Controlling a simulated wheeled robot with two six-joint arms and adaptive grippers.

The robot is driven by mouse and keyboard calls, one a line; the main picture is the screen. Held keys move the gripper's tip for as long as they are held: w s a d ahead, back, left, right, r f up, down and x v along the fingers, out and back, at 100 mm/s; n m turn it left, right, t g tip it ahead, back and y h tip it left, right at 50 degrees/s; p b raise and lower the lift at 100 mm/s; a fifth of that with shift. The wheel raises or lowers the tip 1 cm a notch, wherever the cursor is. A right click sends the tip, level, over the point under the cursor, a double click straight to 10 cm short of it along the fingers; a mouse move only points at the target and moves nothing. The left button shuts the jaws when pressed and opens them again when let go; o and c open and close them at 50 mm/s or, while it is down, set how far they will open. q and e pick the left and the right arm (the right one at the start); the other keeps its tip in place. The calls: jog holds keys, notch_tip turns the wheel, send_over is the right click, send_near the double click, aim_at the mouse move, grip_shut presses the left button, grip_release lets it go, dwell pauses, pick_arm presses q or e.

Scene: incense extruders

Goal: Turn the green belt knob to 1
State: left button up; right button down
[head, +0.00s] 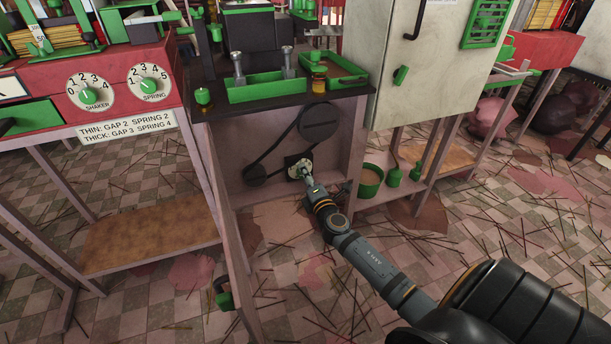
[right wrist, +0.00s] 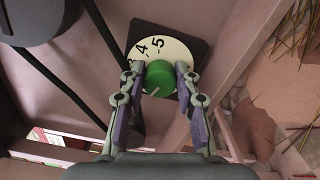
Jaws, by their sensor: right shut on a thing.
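The green belt knob (right wrist: 159,78) sits on a white dial (right wrist: 177,48) with a black square backing plate. A pale mark shows on the knob's lower left edge. My right gripper (head: 305,173) is shut on the knob, with one finger on each side in the right wrist view (right wrist: 160,77). In the head view, the gripper covers most of the knob, and the dial (head: 297,160) shows around it. My left gripper is not in view.
A black belt (head: 283,153) runs between a large pulley (head: 319,121) and a small one (head: 255,174) beside the dial. A table leg (head: 213,176) stands left. A green bucket (head: 370,181) stands on the shelf at right. Sticks litter the floor.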

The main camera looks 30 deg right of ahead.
jog(key=c, duration=1)
grip_release()
jog(key=shift+o, duration=0.2)
jog(key=shift+s, duration=0.1)
jog(key=v, duration=1.2)
